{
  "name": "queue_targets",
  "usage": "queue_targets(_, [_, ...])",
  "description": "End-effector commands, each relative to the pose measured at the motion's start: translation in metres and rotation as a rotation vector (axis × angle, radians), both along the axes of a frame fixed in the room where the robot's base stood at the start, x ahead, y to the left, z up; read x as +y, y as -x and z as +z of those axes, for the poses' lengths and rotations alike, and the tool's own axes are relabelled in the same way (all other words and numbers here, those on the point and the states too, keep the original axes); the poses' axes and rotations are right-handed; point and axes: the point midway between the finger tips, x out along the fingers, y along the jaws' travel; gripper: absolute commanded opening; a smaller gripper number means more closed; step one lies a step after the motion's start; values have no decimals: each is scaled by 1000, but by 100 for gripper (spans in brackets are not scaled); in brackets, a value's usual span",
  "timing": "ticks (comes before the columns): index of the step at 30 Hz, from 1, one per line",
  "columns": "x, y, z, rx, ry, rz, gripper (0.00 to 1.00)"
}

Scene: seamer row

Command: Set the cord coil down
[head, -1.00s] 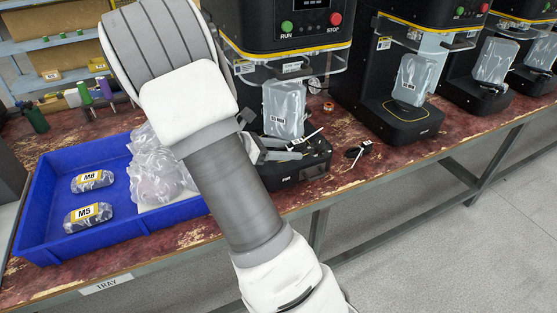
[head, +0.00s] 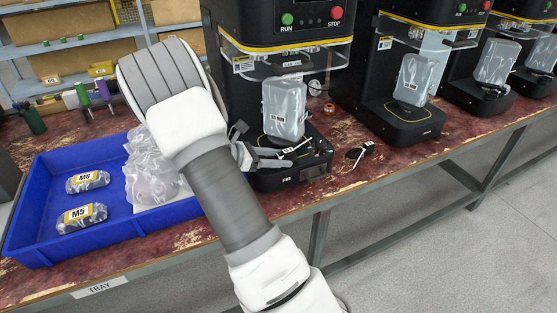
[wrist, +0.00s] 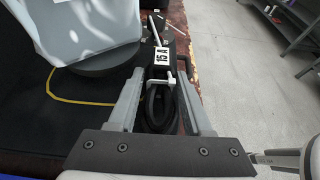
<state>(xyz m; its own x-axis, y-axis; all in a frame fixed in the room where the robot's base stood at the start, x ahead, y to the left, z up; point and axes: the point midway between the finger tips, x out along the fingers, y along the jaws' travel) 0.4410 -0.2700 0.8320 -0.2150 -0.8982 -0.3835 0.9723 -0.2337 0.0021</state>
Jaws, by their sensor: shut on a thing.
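The cord coil is a black loop (wrist: 158,108) with a white tag marked "15 A", between the two grey fingers of my gripper (wrist: 162,80) in the wrist view. My gripper is shut on it. In the head view my gripper (head: 292,154) is low in front of the nearest seamer (head: 285,180), by the front of its black base. The coil is small and partly hidden there, and I cannot tell if it touches the base. A grey bagged pack (head: 285,108) stands upright on that seamer, just behind the fingers.
A small black cord with a white tag (head: 354,155) lies on the worn red bench (head: 390,165), right of the seamer. A blue tray (head: 125,232) at left holds packs marked M8 (head: 88,181) and M5 (head: 82,218) and clear bags (head: 150,175). More seamers (head: 405,115) stand to the right.

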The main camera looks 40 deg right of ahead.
Motion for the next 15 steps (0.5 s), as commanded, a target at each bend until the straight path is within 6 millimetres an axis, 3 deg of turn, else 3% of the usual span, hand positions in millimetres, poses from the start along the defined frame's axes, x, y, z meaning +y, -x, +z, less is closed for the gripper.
queue_targets(7, [0, 0, -3, 0, 1, 0, 0])
queue_targets(8, [0, 0, -3, 0, 0, 0, 53])
queue_targets(10, [0, 0, -2, 0, 0, 0, 62])
queue_targets(15, [0, 0, -2, 0, 0, 0, 62])
